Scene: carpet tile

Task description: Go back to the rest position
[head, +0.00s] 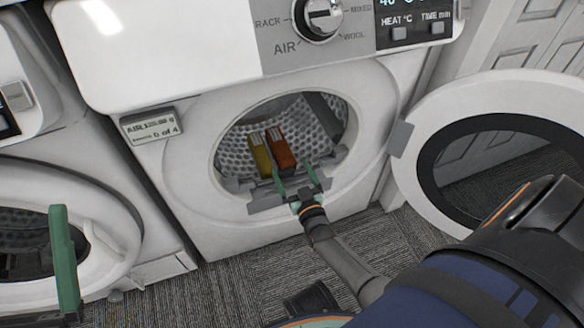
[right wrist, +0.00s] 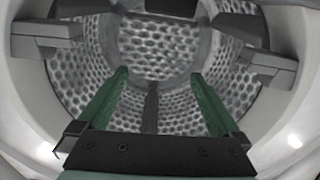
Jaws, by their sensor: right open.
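My right gripper (head: 295,176) is at the lower front of the open dryer drum (head: 233,160), its green fingers pointing into the opening. The fingers are apart with nothing between them; in the right wrist view the gripper (right wrist: 160,75) faces the perforated drum wall (right wrist: 160,45). A yellow block-like item (head: 260,154) and an orange-red one (head: 280,149) stand side by side in the drum, just beyond the right fingertips. One green finger of my left gripper (head: 64,258) shows at the lower left; the rest is hidden or out of frame.
The dryer's round door (head: 428,112) stands open on the right, close to my right arm. A second machine (head: 115,215) with a round front is at the left. The control panel with a knob (head: 318,17) is above the drum. Grey carpet (head: 235,290) lies below.

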